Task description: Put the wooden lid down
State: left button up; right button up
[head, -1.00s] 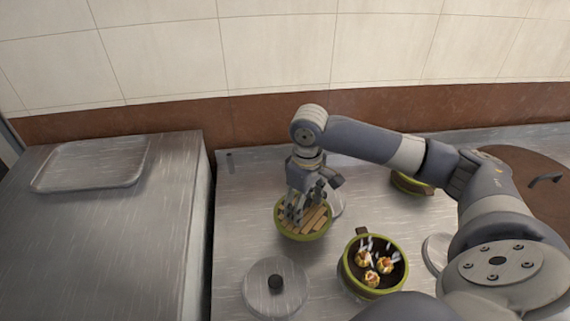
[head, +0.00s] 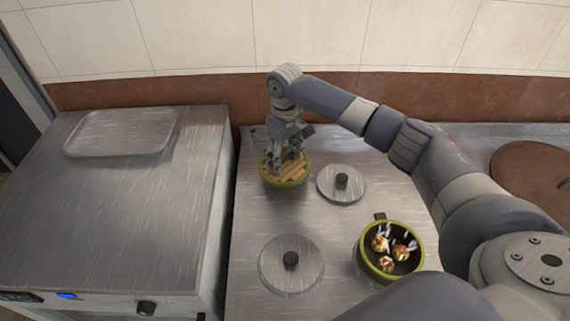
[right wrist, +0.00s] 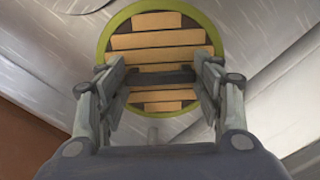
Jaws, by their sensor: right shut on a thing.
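The wooden lid (head: 292,181) is round, with light wooden slats and a green rim. My right gripper (head: 287,160) is above it and shut on its dark handle bar. In the right wrist view the lid (right wrist: 158,42) is centred beyond the fingers, and the right gripper (right wrist: 160,78) has the bar between its fingertips. The lid is over the left rear part of the steel counter (head: 330,225); whether it touches the counter I cannot tell. My left gripper is not in view.
An open green-rimmed pot (head: 413,236) holding several filled pieces stands at the front right. Metal lids with black knobs lie near the middle (head: 352,193) and the front (head: 272,262). A steel unit (head: 150,200) with a tray (head: 120,133) stands left, across a narrow gap. A brown board (head: 525,170) is at far right.

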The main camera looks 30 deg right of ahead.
aim_at(285, 158)
jog(key=shift+f, duration=1.75)
jog(key=shift+f, duration=0.1)
jog(key=o, duration=1.1)
jog(key=shift+c, duration=0.2)
notch_tip(285, 158, up, 12)
jog(key=shift+r, duration=0.15)
